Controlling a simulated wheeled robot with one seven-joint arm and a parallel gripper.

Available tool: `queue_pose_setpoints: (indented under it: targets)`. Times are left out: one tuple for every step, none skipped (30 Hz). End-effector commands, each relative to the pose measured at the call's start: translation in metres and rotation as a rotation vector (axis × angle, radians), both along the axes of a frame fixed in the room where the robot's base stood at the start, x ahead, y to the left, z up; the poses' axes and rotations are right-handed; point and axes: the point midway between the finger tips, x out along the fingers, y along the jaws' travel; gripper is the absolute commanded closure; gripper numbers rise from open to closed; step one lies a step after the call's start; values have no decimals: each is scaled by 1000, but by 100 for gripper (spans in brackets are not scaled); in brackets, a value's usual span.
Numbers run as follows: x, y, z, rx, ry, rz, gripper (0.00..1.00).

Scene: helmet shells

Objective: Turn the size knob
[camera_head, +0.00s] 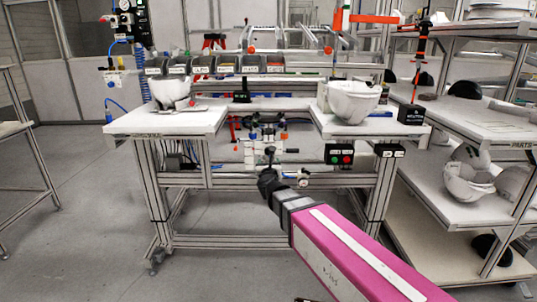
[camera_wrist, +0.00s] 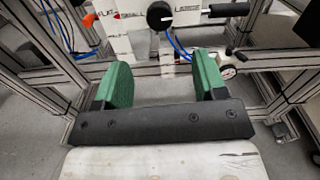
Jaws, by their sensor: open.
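The size knob (camera_wrist: 159,15) is a round black knob with a white mark, at the top middle of the wrist view. It sits on a white panel between partly readable labels. My gripper (camera_wrist: 163,70) has two green finger pads spread wide apart with nothing between them. The knob lies beyond the fingertips, and I see no contact. In the head view my gripper (camera_head: 268,181) is small and dark in front of the workbench's middle. I cannot make out the knob clearly there.
The workbench (camera_head: 165,122) has white helmet shells on its left (camera_head: 170,92) and right (camera_head: 352,101) tops. A black bar handle (camera_wrist: 229,9) and a gauge (camera_wrist: 228,71) sit right of the knob. A parts shelf (camera_head: 470,122) stands at right.

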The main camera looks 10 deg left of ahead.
Motion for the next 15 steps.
queue_pose_setpoints:
  targets:
    - [0, 2, 1, 18, 2, -7, 35]
    - [0, 2, 1, 24, 3, -9, 35]
    - [2, 3, 1, 27, 4, -11, 35]
    - [3, 3, 1, 27, 4, -11, 35]
    - [5, 3, 1, 27, 4, -11, 35]
    - [8, 4, 1, 26, 4, -11, 35]
    - [11, 4, 1, 25, 3, -11, 35]
    - [14, 5, 1, 25, 3, -11, 35]
    - [19, 6, 1, 24, 3, -11, 35]
    - [23, 7, 1, 24, 3, -11, 35]
    - [27, 8, 1, 24, 3, -11, 35]
    - [33, 10, 1, 24, 3, -10, 35]
    - [38, 11, 1, 23, 3, -10, 35]
    - [43, 13, 1, 23, 3, -10, 35]
    - [50, 15, 1, 23, 3, -10, 35]
